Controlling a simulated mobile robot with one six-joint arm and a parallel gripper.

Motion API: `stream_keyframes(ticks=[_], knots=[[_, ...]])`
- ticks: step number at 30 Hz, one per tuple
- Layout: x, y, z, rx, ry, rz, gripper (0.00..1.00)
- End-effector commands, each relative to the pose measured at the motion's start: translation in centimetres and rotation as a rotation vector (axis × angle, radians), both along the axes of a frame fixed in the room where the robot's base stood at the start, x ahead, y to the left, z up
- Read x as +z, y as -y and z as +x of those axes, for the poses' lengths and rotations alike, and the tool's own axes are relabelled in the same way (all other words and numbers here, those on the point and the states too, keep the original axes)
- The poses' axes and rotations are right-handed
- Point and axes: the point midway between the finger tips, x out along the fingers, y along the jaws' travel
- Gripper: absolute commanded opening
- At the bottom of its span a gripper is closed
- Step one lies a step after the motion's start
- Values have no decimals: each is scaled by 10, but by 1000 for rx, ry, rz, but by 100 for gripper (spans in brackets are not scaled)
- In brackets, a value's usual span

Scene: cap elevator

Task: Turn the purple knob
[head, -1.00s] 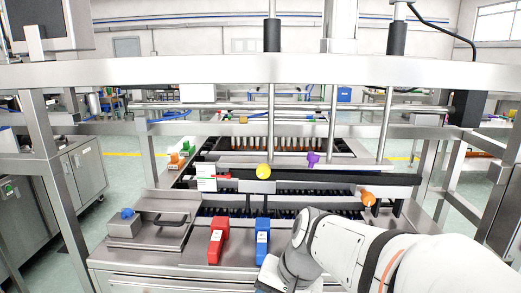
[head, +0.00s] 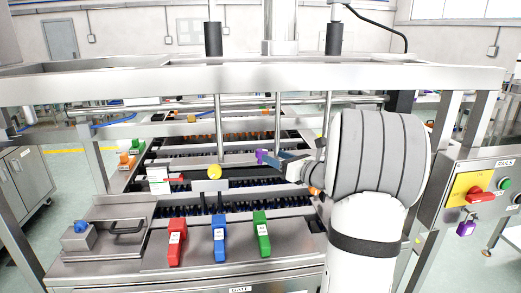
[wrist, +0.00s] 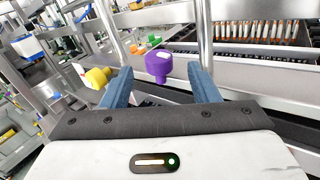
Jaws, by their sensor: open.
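The purple knob (wrist: 158,65) sits between and just beyond the two blue fingers of my gripper (wrist: 161,82) in the wrist view. In the head view the purple knob (head: 261,156) shows at the left tip of my gripper (head: 279,160), on the rail across the machine. My gripper is open, with a visible gap on each side of the knob. I cannot tell whether either finger touches it.
A yellow knob (head: 214,171) is left of the purple one. An orange knob (head: 314,191) is partly behind my arm. Red (head: 176,240), blue (head: 219,238) and green (head: 262,233) handles stand in front. Vertical rods (head: 277,125) rise close to the purple knob.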

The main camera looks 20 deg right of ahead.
Motion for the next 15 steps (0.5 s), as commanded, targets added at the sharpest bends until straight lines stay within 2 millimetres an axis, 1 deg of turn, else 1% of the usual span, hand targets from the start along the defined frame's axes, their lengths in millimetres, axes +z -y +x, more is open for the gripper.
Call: stream_keyframes(ticks=[3, 9, 12, 15], knots=[[2, -9, 19, 6, -1, 0, 55], [1, -20, 47, 6, -2, -3, 55], [1, -23, 55, 5, -1, -4, 55], [0, -24, 59, 6, -2, -4, 55]])
